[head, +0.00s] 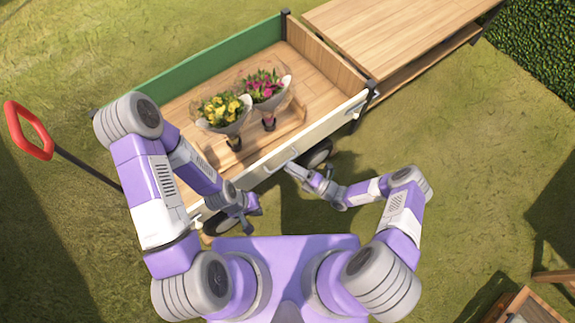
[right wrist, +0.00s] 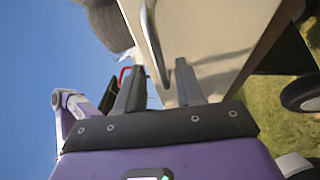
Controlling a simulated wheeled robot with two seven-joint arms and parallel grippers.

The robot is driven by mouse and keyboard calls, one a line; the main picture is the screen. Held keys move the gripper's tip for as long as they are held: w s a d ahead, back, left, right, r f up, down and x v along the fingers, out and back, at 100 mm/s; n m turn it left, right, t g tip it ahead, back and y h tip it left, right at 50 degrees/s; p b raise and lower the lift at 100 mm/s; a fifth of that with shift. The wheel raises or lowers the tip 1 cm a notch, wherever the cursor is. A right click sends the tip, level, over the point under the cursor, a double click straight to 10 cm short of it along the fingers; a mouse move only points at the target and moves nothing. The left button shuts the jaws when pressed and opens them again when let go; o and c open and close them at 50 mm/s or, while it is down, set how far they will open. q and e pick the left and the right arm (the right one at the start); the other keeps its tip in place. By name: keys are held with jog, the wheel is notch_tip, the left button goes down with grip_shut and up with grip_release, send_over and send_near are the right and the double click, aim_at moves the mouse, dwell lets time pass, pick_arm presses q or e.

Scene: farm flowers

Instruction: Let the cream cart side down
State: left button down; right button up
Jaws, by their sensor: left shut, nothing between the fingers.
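The cream cart side (head: 330,122) is the near long wall of the wooden cart and stands upright. It also fills the upper middle of the right wrist view (right wrist: 215,35). A metal handle (right wrist: 152,40) runs along its face. My right gripper (head: 292,168) is at the middle of this side; in the right wrist view its fingers (right wrist: 160,88) are apart, with the handle's end near the gap. I cannot tell whether they touch it. My left gripper (head: 254,204) is shut and empty, low near the cart's front wheel and outside the cream side.
The cart bed holds a yellow bouquet (head: 222,108) and a pink bouquet (head: 265,88) in a wooden rack. The green side (head: 205,65) stands at the far edge. A wooden table (head: 400,35) adjoins the right end. A red pull handle (head: 28,130) is at left. Grass lies around.

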jog(key=shift+x, duration=1.2)
grip_shut()
